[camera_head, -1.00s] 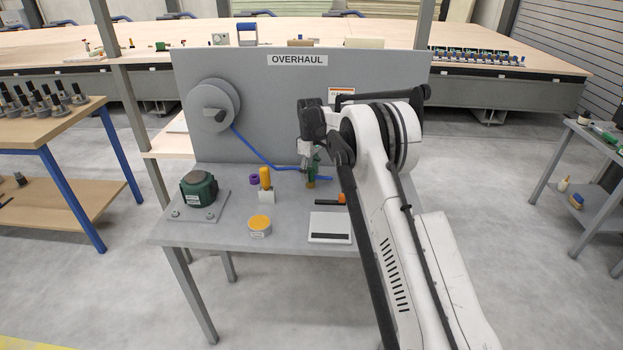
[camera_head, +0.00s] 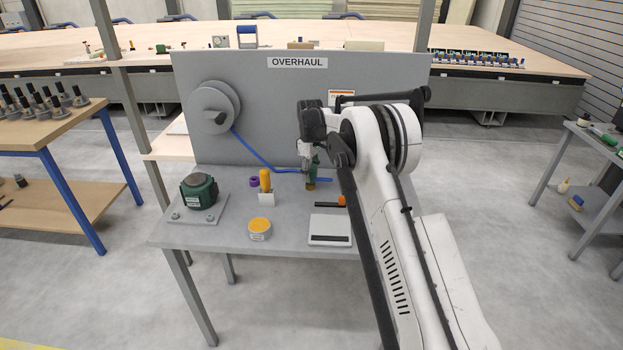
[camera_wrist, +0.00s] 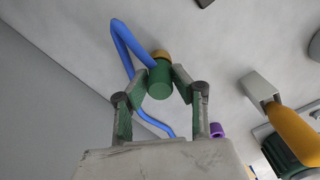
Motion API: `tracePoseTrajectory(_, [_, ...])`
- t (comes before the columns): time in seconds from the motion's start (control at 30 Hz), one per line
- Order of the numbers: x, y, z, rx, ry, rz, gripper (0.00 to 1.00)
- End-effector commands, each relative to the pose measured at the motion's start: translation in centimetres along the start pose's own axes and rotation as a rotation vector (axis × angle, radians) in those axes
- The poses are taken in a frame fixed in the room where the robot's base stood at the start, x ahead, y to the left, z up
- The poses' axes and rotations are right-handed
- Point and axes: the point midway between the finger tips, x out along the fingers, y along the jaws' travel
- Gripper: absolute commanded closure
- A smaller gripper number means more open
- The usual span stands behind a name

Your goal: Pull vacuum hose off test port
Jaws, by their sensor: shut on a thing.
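The blue vacuum hose (camera_head: 254,153) runs from the reel on the grey panel down to the bench, passes behind my gripper (camera_head: 308,175) and shows again to its right. In the wrist view the hose (camera_wrist: 122,45) makes a bend beside a green cylindrical fitting (camera_wrist: 160,82) with a brass-coloured end (camera_wrist: 159,55). My gripper (camera_wrist: 162,77) has its two fingertips closed on the sides of this fitting. The fitting also shows below my gripper in the head view (camera_head: 314,172). I cannot tell whether the hose is joined to the fitting; the test port is not clearly identifiable.
On the bench (camera_head: 205,236) are a green round unit (camera_head: 198,190), a yellow-orange handle in a grey holder (camera_head: 265,180), a purple ring (camera_head: 254,181), an orange-topped tin (camera_head: 260,227) and a white plate (camera_head: 330,228). The grey panel (camera_head: 270,110) stands close behind my gripper.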

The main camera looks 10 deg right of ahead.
Motion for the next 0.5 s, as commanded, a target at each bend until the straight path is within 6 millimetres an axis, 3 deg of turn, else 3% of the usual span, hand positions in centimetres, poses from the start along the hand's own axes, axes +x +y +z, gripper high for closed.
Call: tracePoseTrajectory(0.5, [-2.3,0.0,0.0,0.0,0.0,0.0,1.0])
